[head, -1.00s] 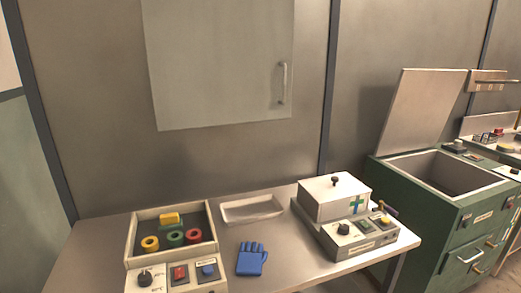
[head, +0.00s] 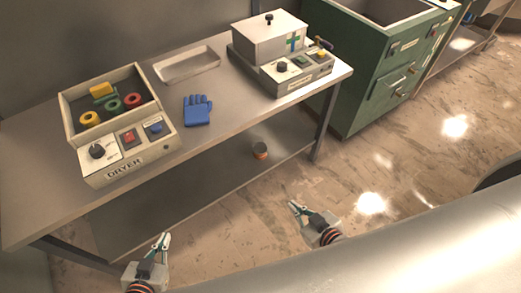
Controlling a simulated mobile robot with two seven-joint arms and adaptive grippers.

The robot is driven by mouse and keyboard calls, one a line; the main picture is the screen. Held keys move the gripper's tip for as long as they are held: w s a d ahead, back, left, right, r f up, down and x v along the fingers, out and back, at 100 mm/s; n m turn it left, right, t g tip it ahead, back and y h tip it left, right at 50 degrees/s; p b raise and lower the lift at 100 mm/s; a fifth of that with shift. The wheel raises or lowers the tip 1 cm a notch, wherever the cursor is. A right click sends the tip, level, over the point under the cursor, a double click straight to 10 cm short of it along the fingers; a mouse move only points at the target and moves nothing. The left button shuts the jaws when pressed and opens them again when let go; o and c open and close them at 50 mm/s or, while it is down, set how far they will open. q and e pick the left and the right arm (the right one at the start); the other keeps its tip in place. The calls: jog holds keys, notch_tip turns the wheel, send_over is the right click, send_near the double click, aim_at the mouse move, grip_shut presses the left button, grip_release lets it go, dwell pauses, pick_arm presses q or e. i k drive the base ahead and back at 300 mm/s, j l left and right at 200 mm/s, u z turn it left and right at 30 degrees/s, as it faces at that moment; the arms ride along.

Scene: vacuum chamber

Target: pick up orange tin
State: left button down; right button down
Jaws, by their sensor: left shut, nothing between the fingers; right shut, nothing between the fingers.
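A small round tin (head: 260,151) with an orange-brown side and a dark top stands upright on the lower shelf under the table, near its right end. My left gripper (head: 165,240) is shut and empty, in front of the table at the lower left, well apart from the tin. My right gripper (head: 295,206) is shut and empty, below and right of the tin in the picture and apart from it.
The table (head: 215,140) holds a dryer (head: 125,160) with several coloured rings, a white tray (head: 187,65), a blue glove (head: 197,110) and a lidded box device (head: 270,45). A table leg (head: 324,125) stands right of the tin. A green cabinet (head: 370,85) is further right.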

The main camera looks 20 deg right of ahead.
aim_at(259, 149)
jog(key=i+l+z, duration=0.25)
jog(key=i+l, duration=0.3)
jog(key=i+l+z, duration=0.25)
jog(key=i+l, duration=0.2)
jog(key=i, duration=0.1)
